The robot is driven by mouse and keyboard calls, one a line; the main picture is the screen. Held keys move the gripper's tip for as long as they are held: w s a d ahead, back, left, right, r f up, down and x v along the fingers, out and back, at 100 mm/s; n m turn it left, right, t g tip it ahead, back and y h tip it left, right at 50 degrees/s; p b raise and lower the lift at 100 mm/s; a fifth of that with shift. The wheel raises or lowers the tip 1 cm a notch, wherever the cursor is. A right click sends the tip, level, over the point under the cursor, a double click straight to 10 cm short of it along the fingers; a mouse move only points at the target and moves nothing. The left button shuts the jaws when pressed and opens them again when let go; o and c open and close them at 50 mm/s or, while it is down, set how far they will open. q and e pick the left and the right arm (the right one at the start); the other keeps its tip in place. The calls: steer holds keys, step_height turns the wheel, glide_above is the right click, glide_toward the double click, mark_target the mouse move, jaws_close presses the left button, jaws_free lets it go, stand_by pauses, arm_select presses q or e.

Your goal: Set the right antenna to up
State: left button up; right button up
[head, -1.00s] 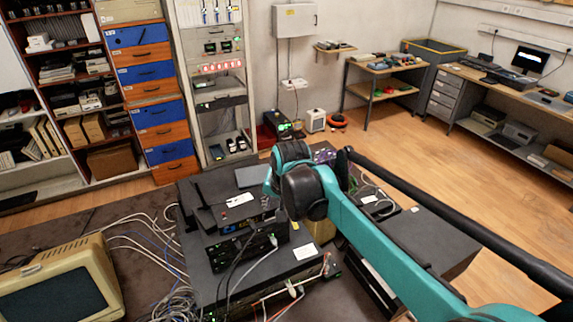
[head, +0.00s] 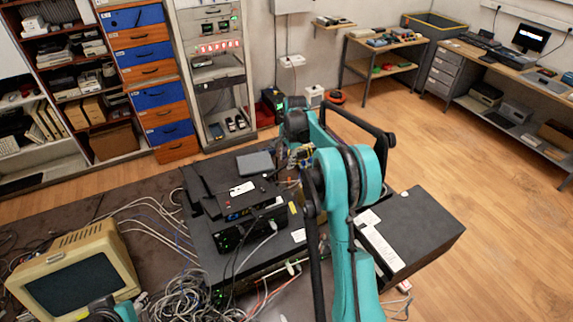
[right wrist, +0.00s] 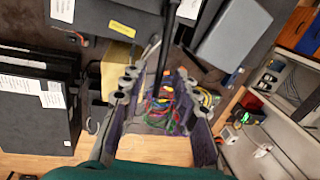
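The black router (head: 238,206) sits on a stack of dark equipment in the head view. A dark antenna (head: 193,186) shows at its left side, and it leans. My right gripper (head: 300,156) is at the right of the router, partly hidden by my arm. In the right wrist view my right gripper (right wrist: 158,92) has its fingers apart. A thin black rod (right wrist: 164,52), seemingly the right antenna, runs down from the router (right wrist: 118,18) into the gap between them. I cannot tell whether a finger touches it.
A small grey box (head: 255,163) lies behind the router and shows large in the right wrist view (right wrist: 232,36). A black case (head: 415,235) stands to the right. Loose cables (head: 190,290) and an old monitor (head: 75,270) are at the left. The wood floor at the right is clear.

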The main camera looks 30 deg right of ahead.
mark_target(286, 165)
steer(key=shift+w+f, duration=0.2)
steer(key=shift+f, duration=0.75)
steer(key=shift+w+f, duration=0.15)
steer(key=shift+f, duration=0.75)
jaws_close()
